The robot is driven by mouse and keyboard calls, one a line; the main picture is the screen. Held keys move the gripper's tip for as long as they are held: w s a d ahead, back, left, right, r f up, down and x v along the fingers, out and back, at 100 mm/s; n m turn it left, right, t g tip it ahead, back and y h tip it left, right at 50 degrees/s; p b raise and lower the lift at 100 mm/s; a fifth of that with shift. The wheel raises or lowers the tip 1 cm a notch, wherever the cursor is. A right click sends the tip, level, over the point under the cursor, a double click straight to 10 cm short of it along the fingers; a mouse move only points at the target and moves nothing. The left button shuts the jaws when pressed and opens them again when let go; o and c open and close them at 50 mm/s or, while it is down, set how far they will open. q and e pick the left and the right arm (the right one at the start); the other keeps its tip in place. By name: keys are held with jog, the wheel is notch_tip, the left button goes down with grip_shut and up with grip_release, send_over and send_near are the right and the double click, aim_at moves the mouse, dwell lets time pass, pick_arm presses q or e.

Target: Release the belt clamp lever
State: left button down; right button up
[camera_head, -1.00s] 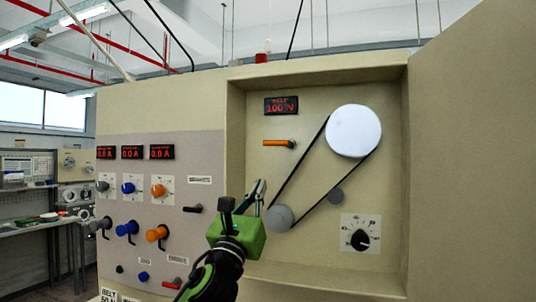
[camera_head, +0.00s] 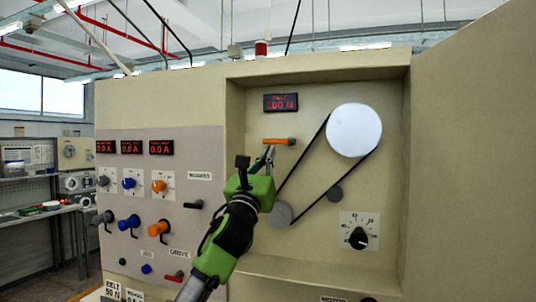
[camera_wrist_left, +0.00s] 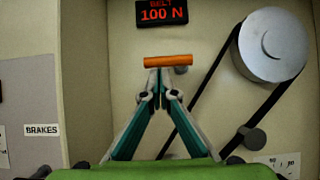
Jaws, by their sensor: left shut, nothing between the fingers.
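The belt clamp lever is an orange horizontal bar (camera_head: 279,142) on the back wall of the recess, under the red belt display. It also shows in the left wrist view (camera_wrist_left: 168,61), level, with its right end on a small dark pivot. My left gripper (camera_head: 268,153) is shut and empty, with its fingertips just below the lever's middle. In the left wrist view its fingertips (camera_wrist_left: 163,85) meet just under the bar; I cannot tell whether they touch it. My right gripper is not in view.
The belt display (camera_head: 281,102) reads 100 N. A black belt (camera_head: 303,158) runs around a large white pulley (camera_head: 354,130) and a small grey pulley (camera_head: 280,214), close right of my gripper. A dial (camera_head: 358,238) sits lower right. Colored knobs (camera_head: 158,229) are on the left panel.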

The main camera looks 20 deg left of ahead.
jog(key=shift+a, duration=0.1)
pick_arm(q)
jog(key=shift+a+r+m+h+p, duration=0.15)
jog(key=shift+r+m+h+p, duration=0.05)
jog(key=shift+m+h+p, duration=0.55)
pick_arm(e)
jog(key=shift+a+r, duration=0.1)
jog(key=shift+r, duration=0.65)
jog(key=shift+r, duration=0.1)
